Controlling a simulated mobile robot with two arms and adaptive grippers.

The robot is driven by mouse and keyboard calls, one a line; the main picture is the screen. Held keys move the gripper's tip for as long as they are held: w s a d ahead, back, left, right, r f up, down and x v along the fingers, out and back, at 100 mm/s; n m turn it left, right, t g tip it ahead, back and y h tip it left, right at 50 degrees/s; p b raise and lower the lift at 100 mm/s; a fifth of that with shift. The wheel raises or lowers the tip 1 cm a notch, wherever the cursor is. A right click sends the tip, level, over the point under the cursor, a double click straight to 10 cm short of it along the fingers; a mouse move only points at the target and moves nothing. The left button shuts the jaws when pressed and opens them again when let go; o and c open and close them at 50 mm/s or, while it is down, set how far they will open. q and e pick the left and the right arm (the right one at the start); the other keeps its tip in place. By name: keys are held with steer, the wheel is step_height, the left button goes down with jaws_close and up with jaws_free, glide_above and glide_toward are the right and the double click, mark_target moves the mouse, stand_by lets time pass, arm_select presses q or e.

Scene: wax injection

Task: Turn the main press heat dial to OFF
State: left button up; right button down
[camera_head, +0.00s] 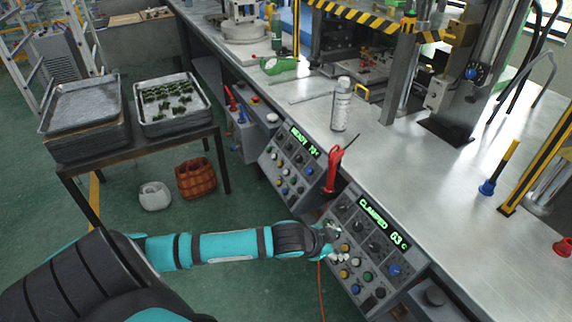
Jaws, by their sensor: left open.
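The near control panel (402,275) on the bench front has a green display (383,222) reading "CLAMPED 63 C". Black dials (373,247) sit below the display, with several coloured buttons lower down. Their labels are too small to read, so I cannot tell which is the heat dial or where it points. My left gripper (333,240) is open at the panel's left edge, close to the upper dials and yellow buttons. Its fingers are small and partly merge with the panel, so contact is unclear. My right gripper is out of view.
A second panel (287,168) with a "READY" display stands farther left along the bench. A red-handled tool (333,170) rises between the panels. A spray can (341,105) stands on the bench (400,160). Metal trays (85,115) rest on a side table at left.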

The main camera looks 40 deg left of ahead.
arm_select(q)
steer(key=s+a+f+n+g+y+b, duration=0.1)
steer(key=a+f, duration=0.2)
steer(key=f, duration=0.6)
steer(key=s+a+f+n+y+b, duration=0.1)
steer(key=a+f, duration=0.1)
steer(key=f, duration=0.7)
steer(key=s+a+f+g+b, duration=0.1)
steer(key=s+f, duration=0.3)
steer(key=f, duration=0.3)
steer(key=s+a+f+n+g+b, duration=0.1)
steer(key=s+f, duration=0.4)
steer(key=f, duration=0.2)
steer(key=shift+s+y, duration=0.15)
steer(key=shift+y, duration=0.15)
steer(key=shift+s+f, duration=0.1)
steer(key=shift+f, duration=0.05)
steer(key=s+d+f+g, duration=0.1)
steer(key=s+f, duration=0.4)
steer(key=s, duration=0.5)
steer(key=s+d+f+g, duration=0.2)
steer(key=s+d+f, duration=0.1)
steer(key=s, duration=0.7)
steer(key=s+d+f+g, duration=0.1)
steer(key=s+d+f, duration=0.2)
steer(key=s+f, duration=0.3)
steer(key=s, duration=0.4)
steer(key=shift+f+n+g, duration=0.3)
steer(key=shift+n+g, duration=0.1)
